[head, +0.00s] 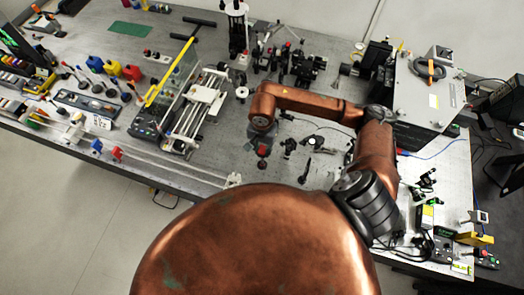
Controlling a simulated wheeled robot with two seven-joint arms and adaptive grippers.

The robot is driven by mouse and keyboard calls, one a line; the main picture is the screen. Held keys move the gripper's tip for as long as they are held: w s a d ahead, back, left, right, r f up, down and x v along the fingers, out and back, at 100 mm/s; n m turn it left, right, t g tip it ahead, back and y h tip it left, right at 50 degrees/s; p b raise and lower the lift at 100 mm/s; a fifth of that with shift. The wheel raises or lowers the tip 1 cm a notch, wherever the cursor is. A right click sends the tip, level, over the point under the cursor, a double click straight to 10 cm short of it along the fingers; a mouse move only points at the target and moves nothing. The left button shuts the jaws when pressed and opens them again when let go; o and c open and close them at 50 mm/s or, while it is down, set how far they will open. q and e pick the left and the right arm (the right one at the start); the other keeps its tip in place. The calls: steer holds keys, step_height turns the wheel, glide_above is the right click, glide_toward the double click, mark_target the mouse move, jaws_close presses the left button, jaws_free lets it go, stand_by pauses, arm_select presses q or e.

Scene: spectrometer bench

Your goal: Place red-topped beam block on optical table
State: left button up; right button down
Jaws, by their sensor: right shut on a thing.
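My right arm reaches in from the right over the optical table (215,165). Its gripper (260,141) points down at the middle of the table and is shut on a small dark piece with a red top, the red-topped beam block (263,151). The gripper hides part of the block, and I cannot tell whether the block touches the table surface. My left gripper is not in view.
A white rail stage (205,100) stands to the left of the gripper. Small dark optic mounts (289,147) stand close to its right. A grey instrument box (430,98) is at the right. Bare table lies left of the block, towards the front edge.

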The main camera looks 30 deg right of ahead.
steer(key=shift+w+f, duration=0.2)
steer(key=shift+f, duration=0.1)
steer(key=shift+f+p, duration=0.95)
steer(key=shift+f, duration=0.65)
steer(key=shift+f, duration=0.1)
steer(key=c, duration=1.7)
jaws_free()
